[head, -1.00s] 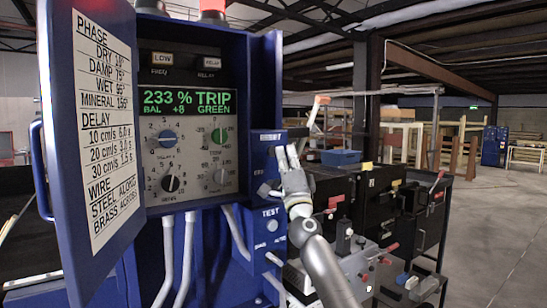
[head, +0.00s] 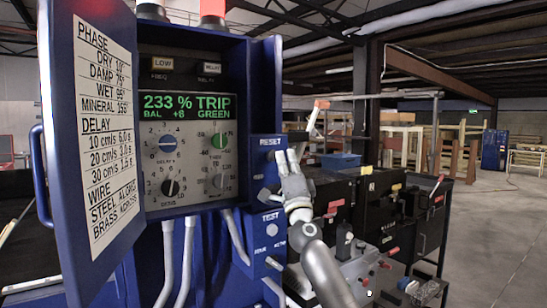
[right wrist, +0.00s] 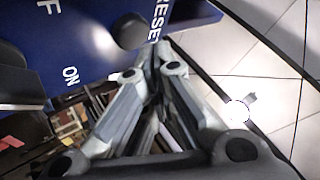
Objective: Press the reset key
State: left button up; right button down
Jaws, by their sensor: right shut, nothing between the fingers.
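The blue side box (head: 258,150) on the detector cabinet carries the label RESET near its top. In the right wrist view, a dark round key (right wrist: 132,32) sits beside the letters RESE on the blue face. My right gripper (head: 286,153) is shut and empty, close to the right side of the RESET label. In the right wrist view my closed fingertips (right wrist: 152,52) are just below and right of the key; whether they touch it I cannot tell. In the head view the fingers are in front of part of the box. My left gripper is not in view.
The cabinet's open door (head: 90,130) carries a settings chart. The green display (head: 187,106) reads 233 % TRIP, BAL +8, GREEN, above several knobs. A TEST box (head: 266,235) is below. Dark machinery (head: 370,205) stands to the right, with open floor beyond.

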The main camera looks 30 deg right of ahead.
jog(key=shift+w+y, duration=0.1)
jog(key=shift+y, duration=0.2)
jog(key=shift+w, duration=0.35)
jog(key=shift+w+a+b, duration=0.1)
jog(key=shift+w+b, duration=0.35)
jog(key=shift+b, duration=0.45)
dwell(0.4)
jog(key=s+p, duration=0.1)
jog(key=p, duration=0.2)
jog(key=shift+s, duration=0.4)
dwell(0.3)
